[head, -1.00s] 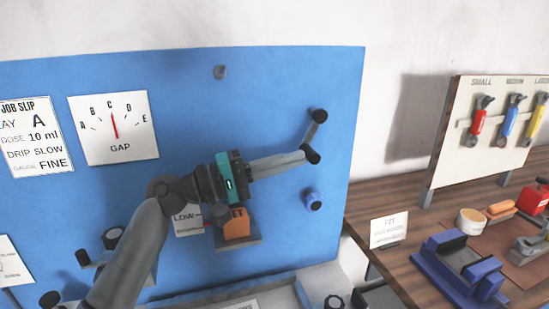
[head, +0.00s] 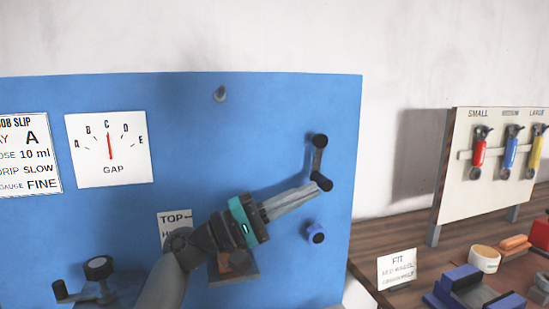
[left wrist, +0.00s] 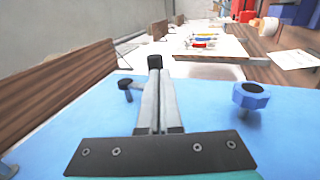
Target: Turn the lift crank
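A crank (head: 318,160) with a grey arm and dark ends is on the upper right of the blue panel (head: 260,130). Its arm hangs almost straight down from the hub, with the dark handle at the bottom. My left gripper (head: 315,187) reaches in from the lower left, with its fingers nearly together at this handle. In the left wrist view, the dark handle (left wrist: 155,62) is at the fingertips, and the fingers look closed on it. No label naming this crank is readable. My right gripper is not in view.
A second crank (head: 98,268) is at the panel's lower left. A GAP gauge (head: 109,150) has its red needle near C. A blue knob (head: 315,232) is below the first crank. A tool board (head: 490,165) and a wooden bench (head: 380,240) are at right.

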